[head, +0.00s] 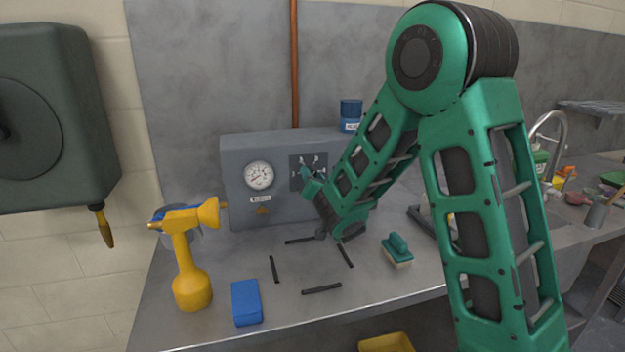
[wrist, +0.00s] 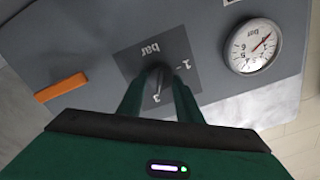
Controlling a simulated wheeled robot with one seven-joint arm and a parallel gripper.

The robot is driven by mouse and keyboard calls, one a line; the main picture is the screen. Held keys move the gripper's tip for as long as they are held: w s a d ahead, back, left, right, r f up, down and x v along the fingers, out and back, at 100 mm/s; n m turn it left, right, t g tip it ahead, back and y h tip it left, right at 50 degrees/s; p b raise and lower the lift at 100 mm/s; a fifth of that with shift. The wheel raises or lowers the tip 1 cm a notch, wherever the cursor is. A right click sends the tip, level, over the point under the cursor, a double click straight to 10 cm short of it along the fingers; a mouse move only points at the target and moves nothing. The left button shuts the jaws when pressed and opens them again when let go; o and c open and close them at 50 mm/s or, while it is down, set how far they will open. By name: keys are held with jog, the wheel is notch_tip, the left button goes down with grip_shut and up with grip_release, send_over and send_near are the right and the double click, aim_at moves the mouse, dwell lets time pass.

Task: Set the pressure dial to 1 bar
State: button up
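The pressure dial is a dark knob (wrist: 158,78) on a dark grey square plate (wrist: 135,60) marked "bar", with a 1 and a 3 legible in the wrist view. In the head view the plate (head: 296,166) is on the front of a grey box (head: 237,190), partly hidden by my arm. My gripper (wrist: 160,82) is at the knob, one green finger on each side of it. I cannot tell whether the fingers touch the knob. Which mark the knob points to is unclear.
A round white gauge (head: 259,175) sits left of the plate and also shows in the wrist view (wrist: 254,46).

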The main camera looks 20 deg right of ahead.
jog(key=shift+f+n, duration=0.1)
jog(key=shift+n, duration=0.3)
jog(key=n, duration=2.3)
jog(key=shift+s+a+f, duration=0.1)
jog(key=shift+a+f, duration=0.05)
jog(key=shift+f, duration=0.2)
dwell(0.4)
jog(key=o, duration=1)
jog(key=shift+o, duration=0.2)
jog(key=shift+a+r, duration=0.1)
